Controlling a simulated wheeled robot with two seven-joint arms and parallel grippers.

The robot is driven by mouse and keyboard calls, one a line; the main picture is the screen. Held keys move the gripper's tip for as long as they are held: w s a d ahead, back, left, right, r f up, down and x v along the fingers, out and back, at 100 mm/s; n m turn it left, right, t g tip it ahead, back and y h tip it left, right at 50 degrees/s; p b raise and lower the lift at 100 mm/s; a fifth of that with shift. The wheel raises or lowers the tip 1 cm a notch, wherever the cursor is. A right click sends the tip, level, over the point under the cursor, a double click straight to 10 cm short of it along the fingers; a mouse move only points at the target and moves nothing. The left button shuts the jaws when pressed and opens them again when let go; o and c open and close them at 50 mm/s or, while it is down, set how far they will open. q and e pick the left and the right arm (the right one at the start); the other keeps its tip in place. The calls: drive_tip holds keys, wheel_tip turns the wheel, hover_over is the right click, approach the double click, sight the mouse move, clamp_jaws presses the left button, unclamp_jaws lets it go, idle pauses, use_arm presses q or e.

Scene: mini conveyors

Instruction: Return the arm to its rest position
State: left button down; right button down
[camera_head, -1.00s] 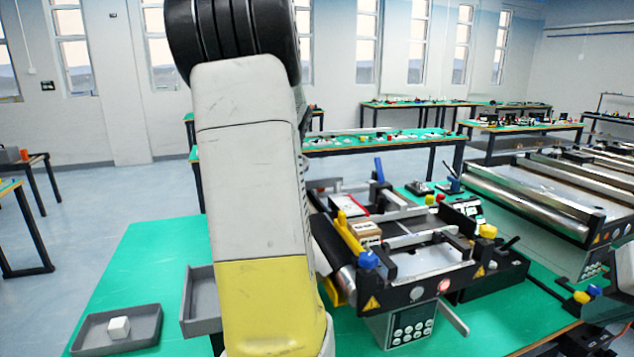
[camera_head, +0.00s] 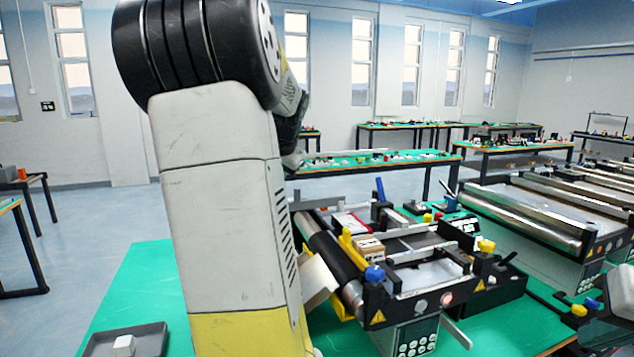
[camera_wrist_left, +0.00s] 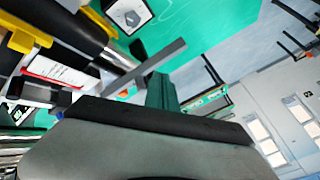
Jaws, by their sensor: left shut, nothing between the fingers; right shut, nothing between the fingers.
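My left arm (camera_head: 225,200) rises large and close through the left middle of the head view, ending at a dark ribbed joint at the top. Its gripper is not clear in that view. In the left wrist view, the left gripper (camera_wrist_left: 160,92) shows as dark green fingers, shut and empty, above the grey-and-black housing at the bottom. My right gripper (camera_head: 602,337) is a dark shape at the lower right edge of the head view, shut with nothing held and partly cut off by the frame.
A mini conveyor (camera_head: 395,305) with a brown box (camera_head: 369,247) stands right of my left arm on the green table (camera_head: 140,290). Another roller conveyor (camera_head: 525,215) stands at right.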

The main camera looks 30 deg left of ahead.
use_arm(q)
drive_tip(key=s+d+f+h, duration=0.2)
drive_tip(key=s+d, duration=0.4)
drive_tip(key=d, duration=0.5)
drive_tip(key=s+d+f+h, duration=0.2)
drive_tip(key=s+d, duration=0.5)
drive_tip(key=d, duration=0.4)
drive_tip(key=s+d+f+t+h, duration=0.1)
drive_tip(key=s+d, duration=0.5)
drive_tip(key=d, duration=0.6)
drive_tip(key=shift+s+f+m+h, duration=0.25)
drive_tip(key=shift+f+h, duration=0.2)
drive_tip(key=shift+h, duration=0.75)
